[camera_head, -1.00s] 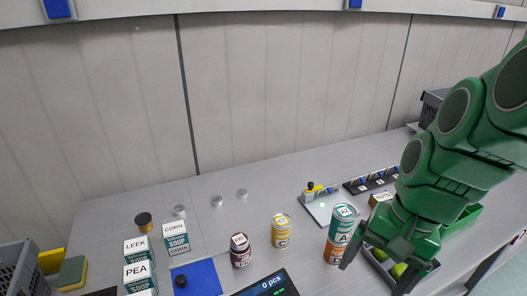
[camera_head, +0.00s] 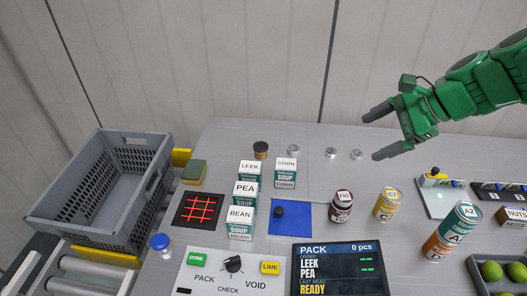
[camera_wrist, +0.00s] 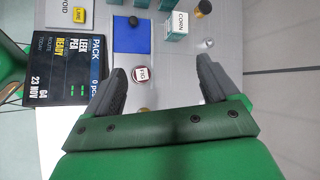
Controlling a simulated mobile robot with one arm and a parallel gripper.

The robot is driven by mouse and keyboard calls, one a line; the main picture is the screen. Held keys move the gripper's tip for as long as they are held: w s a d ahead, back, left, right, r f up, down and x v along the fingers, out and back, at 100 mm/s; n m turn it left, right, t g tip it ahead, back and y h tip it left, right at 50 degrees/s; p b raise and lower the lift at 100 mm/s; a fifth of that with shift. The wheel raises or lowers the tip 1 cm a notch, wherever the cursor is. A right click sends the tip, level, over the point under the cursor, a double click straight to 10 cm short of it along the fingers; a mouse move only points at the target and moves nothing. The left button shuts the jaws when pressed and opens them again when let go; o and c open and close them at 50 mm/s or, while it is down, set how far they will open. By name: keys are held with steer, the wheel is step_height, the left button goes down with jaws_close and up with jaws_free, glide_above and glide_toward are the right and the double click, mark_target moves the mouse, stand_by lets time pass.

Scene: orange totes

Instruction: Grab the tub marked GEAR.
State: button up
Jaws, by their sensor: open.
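No tub marked GEAR can be made out in either view. My gripper (camera_head: 369,138) is open and empty. It is held above the right part of the grey table, in front of the wall. In the wrist view its two dark fingers (camera_wrist: 160,66) stand apart, with a dark jar marked FIG (camera_wrist: 140,74) below between them, not touched. The same FIG jar (camera_head: 342,203) stands upright in the head view, left of a yellow can marked C7 (camera_head: 387,204).
Soup cartons LEEK (camera_head: 249,174), CORN (camera_head: 286,172), PEA (camera_head: 244,196) and BEAN (camera_head: 240,222) stand mid-table. Two stacked cans (camera_head: 452,232) stand right. A PACK screen (camera_head: 338,270) and dial panel (camera_head: 222,270) lie in front. A grey crate (camera_head: 82,215) is at left.

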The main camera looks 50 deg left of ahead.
steer(key=w+a+f+m+g+y, duration=0.1)
steer(key=w+a+m+g+y, duration=0.15)
steer(key=a, duration=1.35)
steer(key=m+g+y, duration=0.1)
steer(key=m+y, duration=0.1)
steer(key=m, duration=0.2)
glide_above(263, 147)
steer(key=w+d, duration=0.2)
steer(key=d, duration=0.2)
step_height(263, 147, down, 4)
steer(key=shift+n, duration=0.25)
step_height(263, 147, down, 21)
steer(key=shift+w+f, duration=0.1)
steer(key=shift+w+x, duration=0.2)
steer(key=shift+x, duration=3.75)
steer(key=c, duration=1.2)
